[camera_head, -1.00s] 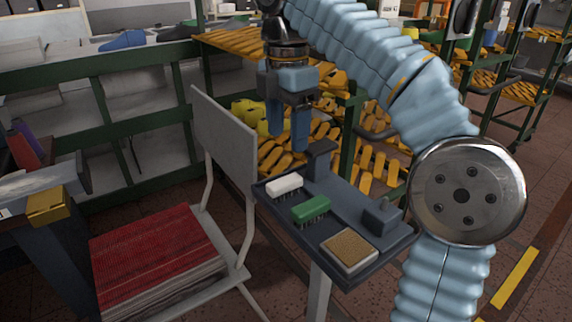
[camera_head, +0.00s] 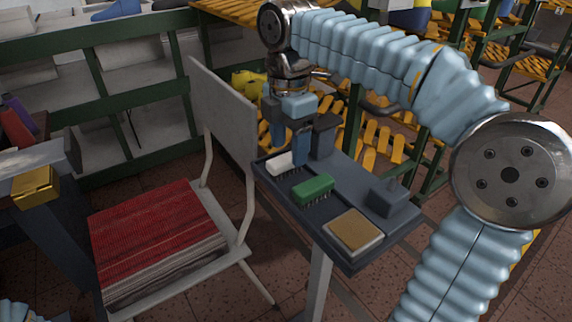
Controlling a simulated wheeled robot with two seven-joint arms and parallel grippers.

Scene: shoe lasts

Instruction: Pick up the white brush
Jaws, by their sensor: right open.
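The white brush (camera_head: 279,165) lies at the far left end of a dark tray (camera_head: 310,222), bristles down. My right gripper (camera_head: 289,150) points down right above the white brush, with its blue fingers spread. One finger stands by the brush's right end and the other is behind it. The fingers hide part of the brush, and I cannot tell whether they touch it. My left gripper is out of view.
A green brush (camera_head: 313,188) and a tan-topped block (camera_head: 354,231) lie nearer on the same tray. Dark upright blocks (camera_head: 389,197) stand along its right side. A chair with a red woven seat (camera_head: 150,232) is to the left. Racks stand behind.

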